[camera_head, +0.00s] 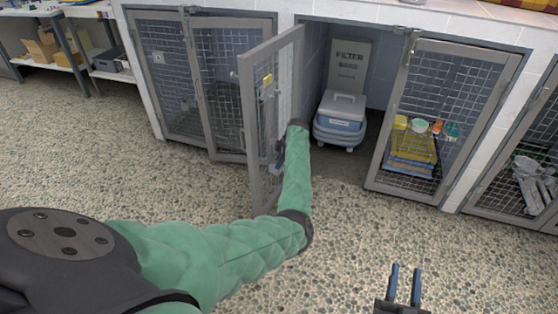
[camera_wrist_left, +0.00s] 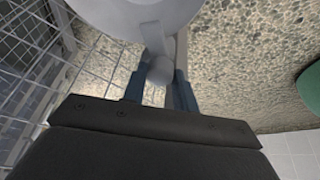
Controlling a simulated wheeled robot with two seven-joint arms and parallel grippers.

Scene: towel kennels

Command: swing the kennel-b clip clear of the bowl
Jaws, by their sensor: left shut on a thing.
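The kennel door (camera_head: 249,110) in the middle stands swung open, with a yellow piece on its upper part. My left gripper (camera_head: 279,153) is at this door, partly hidden by my green arm. In the left wrist view my blue fingers (camera_wrist_left: 160,78) are shut on a grey piece with a rounded end (camera_wrist_left: 159,70), which looks like the clip. A smooth light grey round thing (camera_wrist_left: 130,12), apparently the bowl, is right beyond it; I cannot tell whether they touch. My right gripper (camera_head: 405,268) is open and empty above the floor at lower right.
The open kennel holds a blue-and-grey case (camera_head: 341,118) and a box marked FILTER (camera_head: 349,68). Closed mesh doors (camera_head: 420,170) stand to its right and left (camera_head: 170,80). A shelf unit (camera_head: 55,58) is at far left. The speckled floor in front is clear.

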